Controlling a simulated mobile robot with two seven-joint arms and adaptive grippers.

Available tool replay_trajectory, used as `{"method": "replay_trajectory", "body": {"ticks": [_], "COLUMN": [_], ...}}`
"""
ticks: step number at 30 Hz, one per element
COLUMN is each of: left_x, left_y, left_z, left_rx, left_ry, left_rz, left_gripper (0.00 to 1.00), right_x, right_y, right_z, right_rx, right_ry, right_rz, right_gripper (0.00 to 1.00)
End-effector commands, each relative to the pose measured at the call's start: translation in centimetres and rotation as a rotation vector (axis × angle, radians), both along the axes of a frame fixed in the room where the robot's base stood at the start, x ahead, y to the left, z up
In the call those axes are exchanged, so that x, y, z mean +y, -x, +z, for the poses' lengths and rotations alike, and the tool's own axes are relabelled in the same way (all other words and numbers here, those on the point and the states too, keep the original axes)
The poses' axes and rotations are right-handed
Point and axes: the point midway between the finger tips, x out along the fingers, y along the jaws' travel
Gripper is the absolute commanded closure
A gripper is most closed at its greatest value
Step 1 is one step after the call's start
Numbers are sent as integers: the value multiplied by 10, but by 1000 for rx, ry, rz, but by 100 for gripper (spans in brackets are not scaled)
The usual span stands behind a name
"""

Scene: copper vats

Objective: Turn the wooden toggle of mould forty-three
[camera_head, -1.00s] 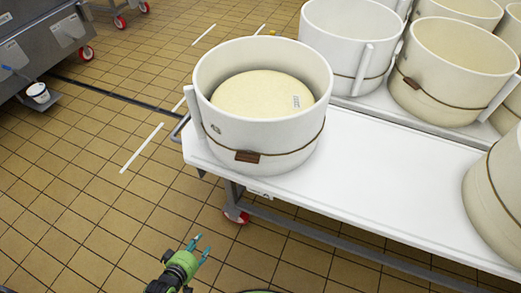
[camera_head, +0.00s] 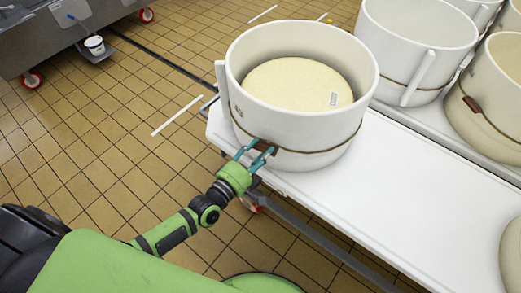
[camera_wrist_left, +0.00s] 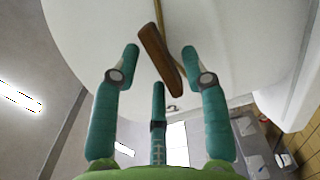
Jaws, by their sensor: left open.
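A white round mould (camera_head: 300,130) holding a pale cheese (camera_head: 295,85) stands at the near left end of the white table. A cord (camera_head: 325,148) runs round its wall. Its brown wooden toggle (camera_wrist_left: 160,60) hangs on the cord, slanted, in the left wrist view. In the head view the toggle (camera_head: 264,146) is partly hidden by my fingers. My left gripper (camera_head: 264,145) is open at the mould's near side. In the wrist view its teal fingertips (camera_wrist_left: 161,52) lie either side of the toggle, with gaps. My right gripper is not in view. The mould's number is not readable.
Other white moulds (camera_head: 415,50) stand behind and to the right. The white table (camera_head: 410,185) is bare right of the cheese mould. A grey steel vat (camera_head: 60,30) on red wheels stands back left. The tiled floor (camera_head: 110,160) between is mostly clear.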

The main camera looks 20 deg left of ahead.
Motion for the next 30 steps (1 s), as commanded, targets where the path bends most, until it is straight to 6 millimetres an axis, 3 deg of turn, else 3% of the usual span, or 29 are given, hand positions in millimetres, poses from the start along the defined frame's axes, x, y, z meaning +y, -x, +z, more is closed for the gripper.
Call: {"method": "replay_trajectory", "body": {"ticks": [9,10,12,13,30], "left_x": [-2,-2,-2,-2,-2], "left_y": [-4,-4,-4,-4,-4], "left_z": [0,0,0,0,3], "left_rx": [1,1,1,1,-12], "left_ry": [-1,-1,-1,-1,-101], "left_rz": [-1,-1,-1,-1,1], "left_gripper": [55,63,91,100,100], "right_x": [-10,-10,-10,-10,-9], "right_y": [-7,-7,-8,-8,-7], "right_z": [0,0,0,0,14], "right_rx": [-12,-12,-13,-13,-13], "right_ry": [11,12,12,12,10], "right_rz": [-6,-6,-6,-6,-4], "right_gripper": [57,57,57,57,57]}}
